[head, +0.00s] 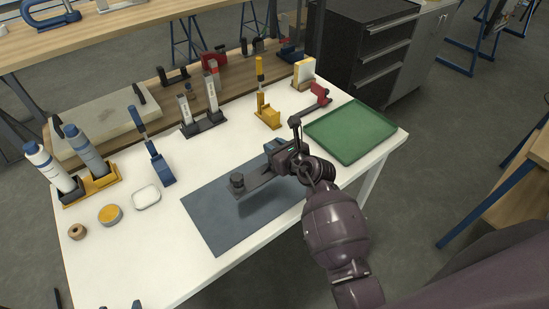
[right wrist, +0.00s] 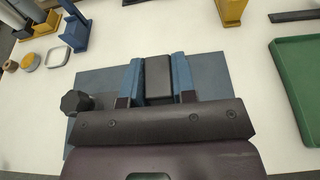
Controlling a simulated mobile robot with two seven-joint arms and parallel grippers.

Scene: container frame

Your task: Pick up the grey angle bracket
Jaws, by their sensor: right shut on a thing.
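My right gripper (head: 276,150) is above the blue-grey mat, coming in from the right. In the right wrist view its blue fingers (right wrist: 158,80) are shut on a dark grey block-like part, which I take to be the grey angle bracket (right wrist: 158,76). In the head view a flat grey arm of it (head: 256,184) seems to reach left from the gripper. A black knob (head: 237,181) is at that arm's left end; it also shows in the right wrist view (right wrist: 75,102). The gripper hides much of the part. Only dark tips, possibly my left gripper, show at the bottom left edge.
The mat (head: 212,215) lies on a white table. A green tray (head: 350,132) is right of the gripper, with a red-handled clamp (head: 319,92) behind. Yellow (head: 268,115) and blue (head: 160,168) tool holders and bottles (head: 88,153) line the back and left. The mat's left part is clear.

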